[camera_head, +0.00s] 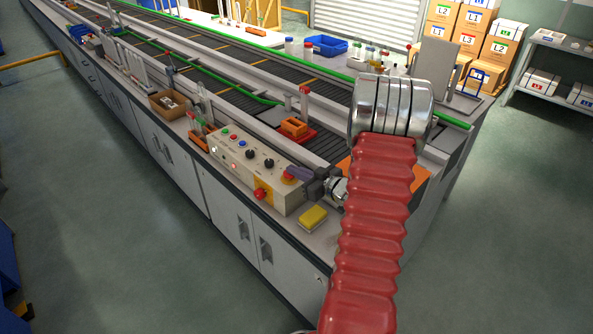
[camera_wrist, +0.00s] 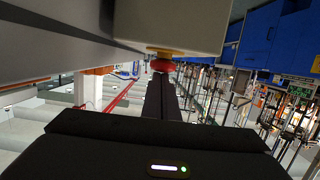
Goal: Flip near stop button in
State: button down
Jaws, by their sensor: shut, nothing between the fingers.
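A beige control box (camera_head: 248,166) with knobs and small coloured buttons stands on the bench edge in the head view. A red stop button (camera_head: 262,194) on a yellow collar juts from its near front face. A second red and yellow button (camera_head: 288,178) sits at its right end. My gripper (camera_head: 291,171) comes from the right, its fingers shut and empty, close to the right end of the box. In the wrist view the shut fingers (camera_wrist: 160,78) point at a red button (camera_wrist: 164,63) on a yellow collar. Whether they touch it I cannot tell.
A yellow block (camera_head: 313,217) lies on the bench edge below my gripper. An orange part on a red tray (camera_head: 294,130) sits behind the box, and a cardboard box (camera_head: 168,103) stands farther left. The floor in front of the cabinets is clear.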

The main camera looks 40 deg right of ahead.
jog(key=shift+s+a+f, duration=0.2)
jog(key=shift+f, duration=0.45)
jog(key=shift+w+r, duration=0.1)
jog(key=shift+r, duration=0.5)
notch_tip(320, 180, up, 4)
jog(key=shift+w+d+f, duration=0.1)
jog(key=v, duration=1)
jog(key=shift+w+r, duration=0.1)
jog(key=shift+r, duration=0.15)
